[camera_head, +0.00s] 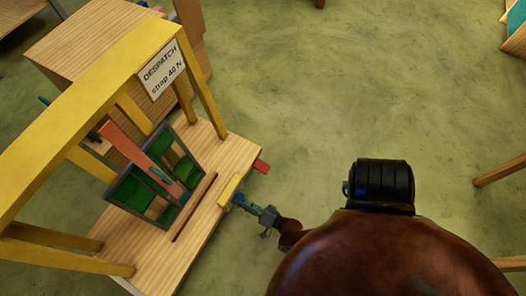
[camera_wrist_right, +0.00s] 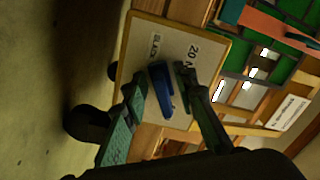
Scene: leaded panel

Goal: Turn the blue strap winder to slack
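The blue strap winder (camera_wrist_right: 163,92) shows in the right wrist view, its handle in front of a pale plate with a yellow rim (camera_wrist_right: 214,45) lettered "20 N" and "SLACK". In the head view the winder (camera_head: 240,199) is a small blue piece at the right edge of the wooden stand. My right gripper (camera_wrist_right: 160,76) is open, with one finger on each side of the blue handle. A gap shows beside the left finger; contact on the right cannot be told. In the head view this gripper (camera_head: 267,214) is at the stand's edge. My left gripper is not in view.
The leaded panel (camera_head: 126,190) with green panes stands on the wooden stand (camera_head: 160,262), an orange-red strap (camera_head: 135,150) across it. Yellow posts and a beam (camera_head: 85,97) with a "DESPATCH strap 40 N" sign (camera_head: 161,69) rise around it. Open green floor lies to the right.

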